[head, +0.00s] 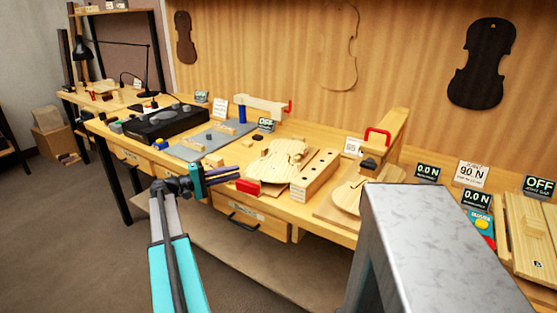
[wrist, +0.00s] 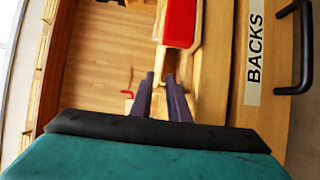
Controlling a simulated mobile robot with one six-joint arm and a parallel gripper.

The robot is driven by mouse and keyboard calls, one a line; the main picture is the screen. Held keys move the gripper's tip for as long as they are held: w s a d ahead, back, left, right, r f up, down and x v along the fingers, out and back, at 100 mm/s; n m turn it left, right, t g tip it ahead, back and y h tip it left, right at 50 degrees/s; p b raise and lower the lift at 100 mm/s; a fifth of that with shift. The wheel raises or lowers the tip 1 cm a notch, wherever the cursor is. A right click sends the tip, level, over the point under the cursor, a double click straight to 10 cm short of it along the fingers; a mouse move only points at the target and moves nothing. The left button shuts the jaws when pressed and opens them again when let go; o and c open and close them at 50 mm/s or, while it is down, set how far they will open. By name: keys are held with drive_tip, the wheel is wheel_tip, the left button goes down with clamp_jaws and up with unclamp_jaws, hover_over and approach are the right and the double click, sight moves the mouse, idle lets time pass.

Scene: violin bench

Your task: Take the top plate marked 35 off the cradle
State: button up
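A pale violin-shaped plate (head: 275,163) lies on the bench at the middle in the head view. A second pale violin-shaped plate (head: 347,197) lies to its right, partly hidden behind a grey metal form. I cannot read a 35 on either, and cannot tell which rests on a cradle. My gripper (head: 240,173) is near the bench's front edge, left of the red block and apart from both plates. In the wrist view its two dark fingers (wrist: 158,76) have a narrow gap with nothing held between them.
A red block (head: 248,186) sits at the bench edge just right of my fingers; red also shows in the wrist view (wrist: 180,22). A wooden block with holes (head: 316,174) stands between the plates. A drawer labelled BACKS (wrist: 254,50) has a black handle.

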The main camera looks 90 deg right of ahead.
drive_tip(key=shift+x, duration=1.9)
clamp_jaws()
